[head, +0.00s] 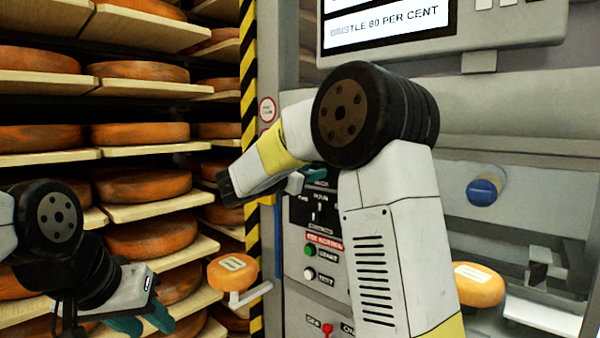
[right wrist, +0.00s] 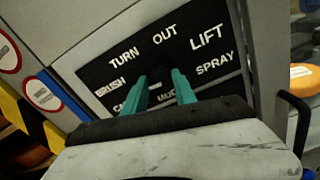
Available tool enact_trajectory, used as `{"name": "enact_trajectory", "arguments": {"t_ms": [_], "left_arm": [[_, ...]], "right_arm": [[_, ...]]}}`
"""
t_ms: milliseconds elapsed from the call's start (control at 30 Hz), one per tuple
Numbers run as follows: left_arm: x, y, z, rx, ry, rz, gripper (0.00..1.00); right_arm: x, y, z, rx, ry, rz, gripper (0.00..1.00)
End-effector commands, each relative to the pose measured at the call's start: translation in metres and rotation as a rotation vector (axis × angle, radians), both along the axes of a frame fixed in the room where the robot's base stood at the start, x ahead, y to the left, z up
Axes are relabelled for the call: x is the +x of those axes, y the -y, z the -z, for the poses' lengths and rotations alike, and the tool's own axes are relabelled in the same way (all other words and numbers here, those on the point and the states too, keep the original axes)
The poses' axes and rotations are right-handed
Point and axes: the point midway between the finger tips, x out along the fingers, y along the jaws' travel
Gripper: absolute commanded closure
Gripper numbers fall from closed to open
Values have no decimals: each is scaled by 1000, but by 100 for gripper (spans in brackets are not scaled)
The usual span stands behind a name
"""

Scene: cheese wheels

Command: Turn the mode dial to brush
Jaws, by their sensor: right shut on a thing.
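The mode dial (right wrist: 156,84) sits on a black panel (right wrist: 125,75) in the right wrist view, among the labels BRUSH, TURN, OUT, LIFT and SPRAY. My right gripper (right wrist: 158,90) is shut on the dial, with a teal finger on each side of it. The fingers cover much of the dial, and I cannot tell which label it points to. The lower labels are partly hidden by the gripper. In the head view my right gripper (head: 295,182) is at the panel, partly behind my arm. My left gripper (head: 142,324) is low at the left, its teal fingers apart and empty.
Below the panel are a green button (head: 310,251), a white button (head: 309,273) and a red switch (head: 327,329). Shelves of cheese wheels (head: 140,135) fill the left. One cheese (head: 233,272) sits on a small arm beside the striped post (head: 248,110). A screen (head: 390,25) hangs above.

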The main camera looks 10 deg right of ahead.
Motion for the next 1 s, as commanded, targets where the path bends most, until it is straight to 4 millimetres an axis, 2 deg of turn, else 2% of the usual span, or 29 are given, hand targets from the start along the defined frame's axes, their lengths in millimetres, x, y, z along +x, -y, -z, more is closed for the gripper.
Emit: {"name": "enact_trajectory", "arguments": {"t_ms": [433, 1000], "left_arm": [[0, 0, 0, 0, 0, 0, 64], [0, 0, 0, 0, 0, 0, 64]], "right_arm": [[0, 0, 0, 168, 216, -1, 100], [0, 0, 0, 206, 264, -1, 100]]}}
